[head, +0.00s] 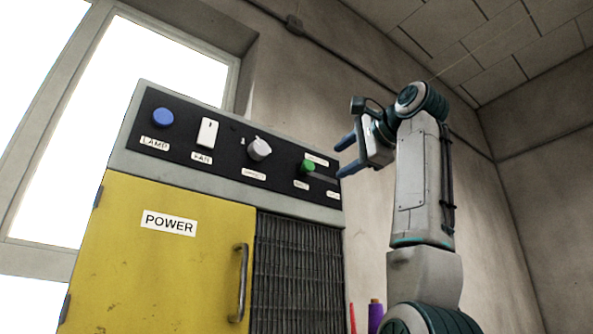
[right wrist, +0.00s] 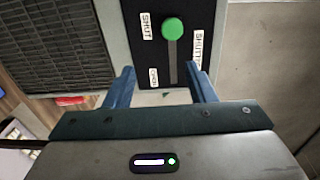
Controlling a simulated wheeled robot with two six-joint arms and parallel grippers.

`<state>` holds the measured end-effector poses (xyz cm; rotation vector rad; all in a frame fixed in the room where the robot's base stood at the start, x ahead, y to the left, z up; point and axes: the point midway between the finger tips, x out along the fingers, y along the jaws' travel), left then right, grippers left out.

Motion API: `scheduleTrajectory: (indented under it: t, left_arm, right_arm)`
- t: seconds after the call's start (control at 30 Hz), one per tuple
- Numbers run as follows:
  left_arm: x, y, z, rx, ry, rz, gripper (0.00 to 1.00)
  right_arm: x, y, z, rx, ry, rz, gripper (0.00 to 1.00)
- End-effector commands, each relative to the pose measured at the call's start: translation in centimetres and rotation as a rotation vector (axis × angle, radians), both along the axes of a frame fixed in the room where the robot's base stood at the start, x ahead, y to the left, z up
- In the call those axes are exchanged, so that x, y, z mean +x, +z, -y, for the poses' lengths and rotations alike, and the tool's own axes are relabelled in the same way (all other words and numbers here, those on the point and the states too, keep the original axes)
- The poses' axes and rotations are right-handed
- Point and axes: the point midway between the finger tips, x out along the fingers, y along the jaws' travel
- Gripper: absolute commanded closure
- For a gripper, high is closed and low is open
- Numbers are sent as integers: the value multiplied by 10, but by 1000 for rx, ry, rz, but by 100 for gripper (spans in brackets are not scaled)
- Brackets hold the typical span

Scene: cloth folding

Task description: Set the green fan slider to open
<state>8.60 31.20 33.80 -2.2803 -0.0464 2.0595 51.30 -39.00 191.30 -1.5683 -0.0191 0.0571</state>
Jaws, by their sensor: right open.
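The green slider knob (head: 308,166) is at the right of the black control panel, at the left end of its slot. In the right wrist view the green knob (right wrist: 173,29) sits at the top of the slot, beside the label "SHUT" (right wrist: 146,26). The label "OPEN" (right wrist: 154,77) is by the slot's lower end. A partly cut label beside the slot begins "SHUTT" (right wrist: 199,48). My right gripper (head: 346,156) is open and empty, just right of the panel. In the right wrist view its blue fingers (right wrist: 161,80) are apart, below the knob and not touching it. My left gripper is out of view.
The panel also has a blue button (head: 163,117), a white fan switch (head: 207,133) and a grey rotary knob (head: 259,149). Below are a yellow power door (head: 150,270) with a handle (head: 240,283) and a dark grille (head: 298,270). A purple object (head: 375,316) stands low at right.

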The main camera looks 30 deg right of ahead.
Motion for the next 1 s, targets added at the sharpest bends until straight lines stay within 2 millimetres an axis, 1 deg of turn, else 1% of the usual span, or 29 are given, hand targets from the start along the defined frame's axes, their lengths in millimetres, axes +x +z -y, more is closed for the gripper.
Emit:
scheduleTrajectory:
  t: [0.03, 0.1, 0.2, 0.27, 0.33, 0.5, 0.7, 0.83, 1.0]
  left_arm:
    - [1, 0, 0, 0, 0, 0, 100]
    - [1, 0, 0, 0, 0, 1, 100]
    - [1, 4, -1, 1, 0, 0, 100]
    - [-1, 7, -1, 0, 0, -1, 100]
    - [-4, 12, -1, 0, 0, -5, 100]
    - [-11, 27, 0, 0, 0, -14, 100]
    - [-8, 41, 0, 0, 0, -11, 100]
    - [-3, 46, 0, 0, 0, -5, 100]
    - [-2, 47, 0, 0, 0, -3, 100]
  right_arm:
    - [-13, 9, -14, -4, 15, 12, 50]
    - [-21, 16, -25, -5, 27, 18, 50]
    - [-19, 19, -29, -5, 31, 19, 50]
    - [-12, 20, -30, -5, 31, 18, 50]
    - [-1, 20, -30, -5, 31, 18, 50]
    - [33, 21, -33, -5, 30, 17, 50]
    - [66, 20, -35, -6, 30, 18, 50]
    - [78, 19, -36, -6, 30, 20, 50]
    - [83, 17, -36, -6, 30, 20, 50]
